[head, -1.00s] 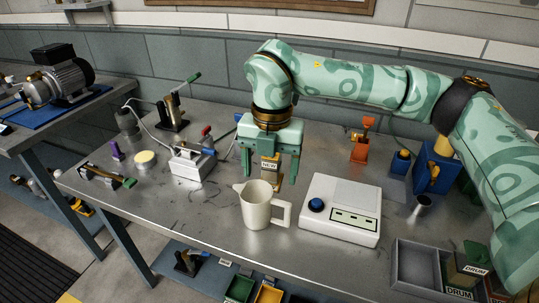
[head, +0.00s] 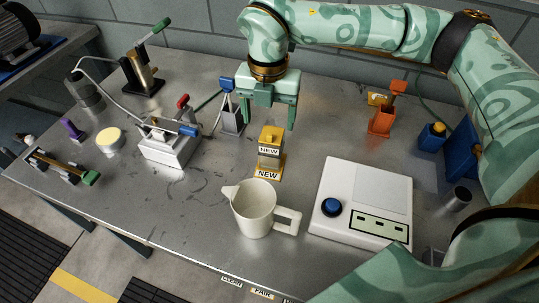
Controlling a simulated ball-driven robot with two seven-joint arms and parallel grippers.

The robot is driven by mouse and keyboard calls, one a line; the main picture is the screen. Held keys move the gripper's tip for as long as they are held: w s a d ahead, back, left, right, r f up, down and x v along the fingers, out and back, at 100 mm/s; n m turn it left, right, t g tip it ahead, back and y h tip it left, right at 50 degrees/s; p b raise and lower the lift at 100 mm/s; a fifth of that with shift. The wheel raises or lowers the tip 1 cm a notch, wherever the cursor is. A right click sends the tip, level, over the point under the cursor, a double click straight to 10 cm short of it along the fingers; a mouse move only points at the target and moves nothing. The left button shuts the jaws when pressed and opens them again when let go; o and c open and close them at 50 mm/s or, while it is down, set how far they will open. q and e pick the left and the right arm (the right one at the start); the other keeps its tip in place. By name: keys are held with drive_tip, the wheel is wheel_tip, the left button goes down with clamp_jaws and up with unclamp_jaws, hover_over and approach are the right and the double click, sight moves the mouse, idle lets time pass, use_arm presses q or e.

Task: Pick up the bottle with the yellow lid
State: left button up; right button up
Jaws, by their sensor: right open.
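The bottle with the yellow lid (head: 271,135) stands upright in the middle of the metal bench, with a grey body and a "NEW" label. It stands on a yellow base (head: 268,174) that also reads "NEW". My right gripper (head: 270,119) is open, its two fingers pointing down. In the picture the fingers are just above the lid, one to each side. I cannot tell how far behind the bottle they are. No contact shows. My left gripper is not in view.
A cream jug (head: 255,212) stands in front of the bottle. A white device with a blue button (head: 332,207) is at the front right. A clamp fixture (head: 170,147) is on the left, and an orange holder (head: 382,120) is at the right.

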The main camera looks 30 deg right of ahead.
sight(269, 127)
wheel_tip(269, 127, down, 2)
drive_tip(key=shift+f, duration=0.2)
drive_tip(key=shift+f+b, duration=0.3)
drive_tip(key=shift+f, duration=0.25)
drive_tip(key=f, duration=0.1)
drive_tip(key=f+b, duration=0.1)
drive_tip(key=f, duration=0.1)
drive_tip(key=s+f+b, duration=0.1)
drive_tip(key=f, duration=0.1)
drive_tip(key=shift+d+f, duration=0.1)
drive_tip(key=shift+f, duration=0.05)
drive_tip(key=shift+c, duration=1)
drive_tip(key=c, duration=1.1)
drive_tip(key=shift+r, duration=0.2)
